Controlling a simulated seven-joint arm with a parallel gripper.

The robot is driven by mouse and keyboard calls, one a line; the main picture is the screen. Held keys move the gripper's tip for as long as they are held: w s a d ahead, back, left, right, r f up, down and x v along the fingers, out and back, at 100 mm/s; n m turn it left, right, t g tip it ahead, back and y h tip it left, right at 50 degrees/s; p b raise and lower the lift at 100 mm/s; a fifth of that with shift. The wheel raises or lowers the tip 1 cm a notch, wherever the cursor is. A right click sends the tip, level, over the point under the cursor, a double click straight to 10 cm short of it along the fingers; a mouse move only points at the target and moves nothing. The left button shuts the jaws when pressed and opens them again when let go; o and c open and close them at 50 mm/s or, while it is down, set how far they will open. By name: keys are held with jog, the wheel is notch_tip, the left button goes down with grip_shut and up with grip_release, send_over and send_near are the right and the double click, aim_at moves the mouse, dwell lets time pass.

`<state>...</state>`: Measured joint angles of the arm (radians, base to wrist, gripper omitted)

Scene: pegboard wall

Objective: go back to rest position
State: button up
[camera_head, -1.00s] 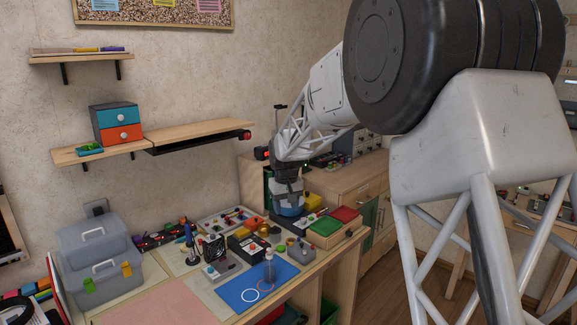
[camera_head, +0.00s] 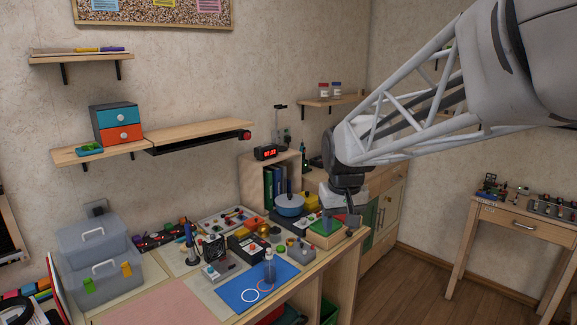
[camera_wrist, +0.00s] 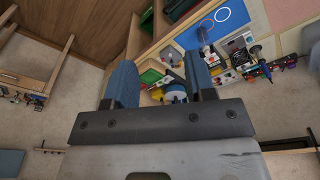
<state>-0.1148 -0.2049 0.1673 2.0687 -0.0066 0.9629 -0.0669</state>
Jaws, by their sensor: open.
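My gripper (camera_head: 347,218) hangs over the right end of the workbench in the head view, above the green and red boxes (camera_head: 325,230). In the wrist view my gripper (camera_wrist: 160,80) shows two blue-grey fingers wide apart, with nothing held between them. The blue round pot (camera_head: 290,204) stands left of my gripper on the bench, clear of it. In the wrist view the pot (camera_wrist: 175,92) shows beyond the fingers, partly hidden by the right one.
The bench holds a blue mat (camera_head: 240,294) with a clear bottle (camera_head: 269,268), several tools and grey toolboxes (camera_head: 97,255). A second table (camera_head: 510,222) stands at the right, with open floor between.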

jog(key=s+d+f, duration=0.1)
jog(key=s+d, duration=0.1)
jog(key=s, duration=0.7)
jog(key=s+d+f+m, duration=0.1)
jog(key=s+d+f, duration=0.1)
jog(key=s, duration=0.7)
jog(key=s+d+f+m+t, duration=0.1)
jog(key=s+d, duration=0.2)
jog(key=s, duration=0.6)
jog(key=shift+s+f, duration=0.3)
jog(key=shift+f, duration=0.05)
